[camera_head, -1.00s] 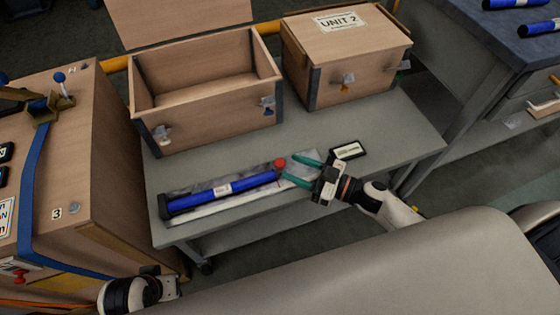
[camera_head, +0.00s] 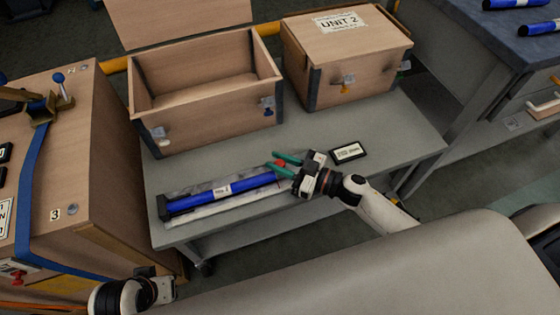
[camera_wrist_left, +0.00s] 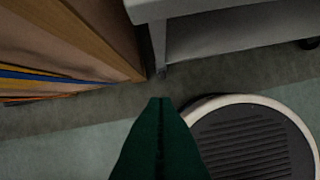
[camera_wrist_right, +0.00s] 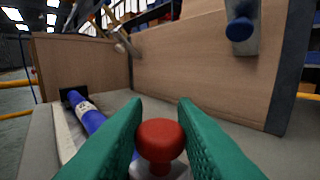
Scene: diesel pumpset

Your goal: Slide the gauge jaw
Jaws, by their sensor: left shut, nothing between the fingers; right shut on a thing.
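The gauge (camera_head: 195,210) lies on the grey bench, with a blue cylinder (camera_head: 220,191) along it and a dark fixed end at the left. A red knob (camera_wrist_right: 160,140) stands on its sliding jaw at the right end. My right gripper (camera_head: 280,164) has its green fingers on either side of the red knob, shut on it. The jaw under the knob is mostly hidden by the fingers. My left gripper (camera_wrist_left: 161,105) is shut and empty, low over the floor beside the bench.
An open wooden crate (camera_head: 205,110) and a closed crate marked UNIT 2 (camera_head: 345,60) stand behind the gauge. A small black labelled box (camera_head: 348,152) lies right of my right gripper. A wooden cabinet (camera_head: 90,170) is at the left.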

